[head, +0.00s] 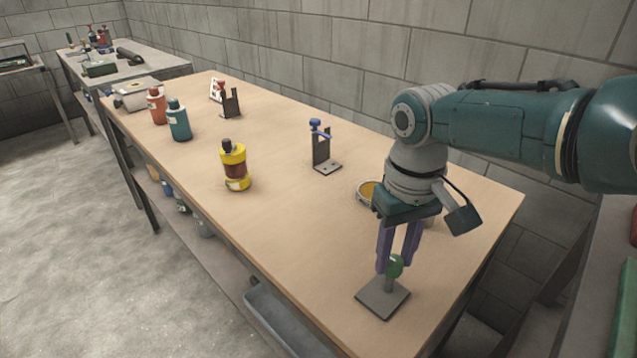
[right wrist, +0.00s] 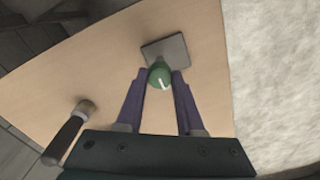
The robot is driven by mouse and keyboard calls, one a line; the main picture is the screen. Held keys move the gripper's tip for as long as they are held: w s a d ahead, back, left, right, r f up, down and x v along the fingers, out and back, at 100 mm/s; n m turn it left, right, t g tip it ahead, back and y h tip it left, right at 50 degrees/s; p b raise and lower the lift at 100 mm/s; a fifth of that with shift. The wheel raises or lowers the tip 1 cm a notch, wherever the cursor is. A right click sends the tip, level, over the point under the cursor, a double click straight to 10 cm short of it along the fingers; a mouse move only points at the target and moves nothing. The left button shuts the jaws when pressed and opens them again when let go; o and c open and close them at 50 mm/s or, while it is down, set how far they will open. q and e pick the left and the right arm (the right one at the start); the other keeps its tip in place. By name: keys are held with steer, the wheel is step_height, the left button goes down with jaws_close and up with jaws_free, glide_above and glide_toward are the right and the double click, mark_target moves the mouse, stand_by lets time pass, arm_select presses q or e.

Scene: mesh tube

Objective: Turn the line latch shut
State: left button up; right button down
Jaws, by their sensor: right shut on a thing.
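A green knob (head: 395,268) with a white line mark stands on a short post over a square grey base plate (head: 383,299), near the table's front right corner. I take this to be the line latch. My right gripper (head: 396,262) points down, with its purple fingers on either side of the knob and shut on it. In the right wrist view the knob (right wrist: 160,77) sits between the fingertips, its white mark facing the camera, with the plate (right wrist: 168,49) beyond it. Whether the latch is open or shut cannot be told. My left gripper is not in view.
A blue-handled fitting on a dark bracket (head: 322,155) stands mid-table. An orange-filled dish (head: 366,193) lies partly behind my gripper. A yellow bottle (head: 235,165), a teal bottle (head: 179,121) and a red bottle (head: 156,106) stand left. The table's front edge is close to the plate.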

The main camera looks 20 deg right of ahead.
mark_target(394, 260)
steer(key=c, duration=0.5)
jaws_free()
step_height(394, 260, up, 10)
steer(key=p, duration=0.5)
